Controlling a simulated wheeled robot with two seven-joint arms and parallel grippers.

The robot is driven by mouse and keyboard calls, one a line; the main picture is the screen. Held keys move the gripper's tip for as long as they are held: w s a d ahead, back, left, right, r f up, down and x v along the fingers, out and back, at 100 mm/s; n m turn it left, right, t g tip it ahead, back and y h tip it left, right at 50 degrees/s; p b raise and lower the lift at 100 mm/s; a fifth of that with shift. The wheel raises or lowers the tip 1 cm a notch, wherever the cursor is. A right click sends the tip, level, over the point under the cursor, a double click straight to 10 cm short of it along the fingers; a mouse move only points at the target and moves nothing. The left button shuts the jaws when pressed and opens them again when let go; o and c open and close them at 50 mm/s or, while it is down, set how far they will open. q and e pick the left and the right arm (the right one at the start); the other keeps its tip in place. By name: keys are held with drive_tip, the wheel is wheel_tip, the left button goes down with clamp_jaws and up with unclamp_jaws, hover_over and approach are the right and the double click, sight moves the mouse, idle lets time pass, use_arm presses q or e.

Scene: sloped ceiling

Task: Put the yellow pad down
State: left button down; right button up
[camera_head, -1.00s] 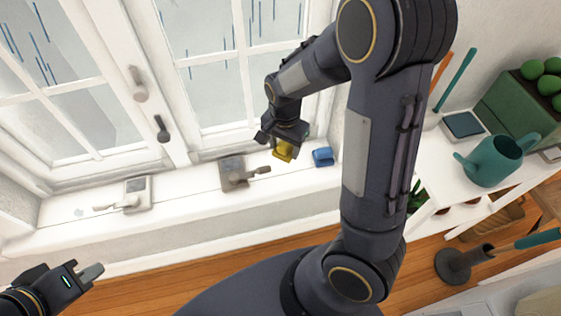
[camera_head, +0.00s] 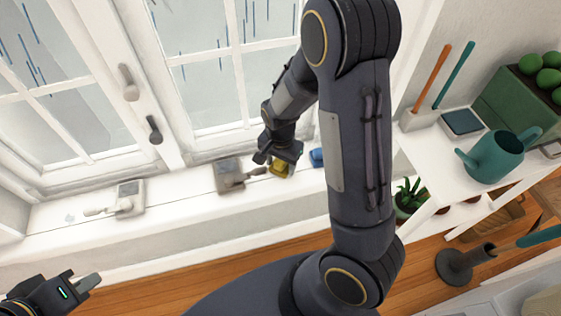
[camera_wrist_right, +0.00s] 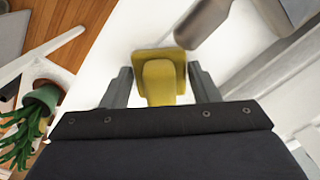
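The yellow pad (camera_head: 281,168), a flat square with a raised grip, appears to rest on the white window sill (camera_head: 170,221), though contact beneath it is hard to see. My right gripper (camera_head: 279,158) is directly over it. In the right wrist view, the yellow pad (camera_wrist_right: 159,80) lies between the two fingers of my right gripper (camera_wrist_right: 160,72). The fingers are open, with gaps on both sides of its grip. My left gripper (camera_head: 86,283) is at the lower left, away from the sill; its finger gap cannot be made out.
A grey tool (camera_head: 230,176) sits close left of the pad and a blue block (camera_head: 316,157) close right. A white tool (camera_head: 128,199) lies farther left on the sill. Window handles (camera_head: 154,130) project above. A plant (camera_head: 408,196) and white shelf stand right.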

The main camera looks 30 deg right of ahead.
drive_tip(key=o, duration=0.3)
drive_tip(key=shift+r, duration=0.1)
drive_tip(key=shift+r, duration=0.35)
wheel_tip(320, 180, up, 11)
drive_tip(key=p, duration=0.4)
drive_tip(key=s+a+r+n+t+y, duration=0.1)
drive_tip(key=s+r+n+t, duration=0.1)
drive_tip(key=s+r+n, duration=0.1)
drive_tip(key=s+a+r+n+t+y, duration=0.1)
drive_tip(key=s+r+n, duration=0.2)
drive_tip(key=s+r, duration=0.2)
drive_tip(key=s+a+r+n+t+y, duration=0.1)
drive_tip(key=s+r+n, duration=0.3)
drive_tip(key=s, duration=0.4)
drive_tip(key=shift+s+a+t+y, duration=0.35)
drive_tip(key=shift+s+t+y, duration=0.05)
drive_tip(key=shift+t, duration=0.4)
drive_tip(key=shift+r, duration=0.1)
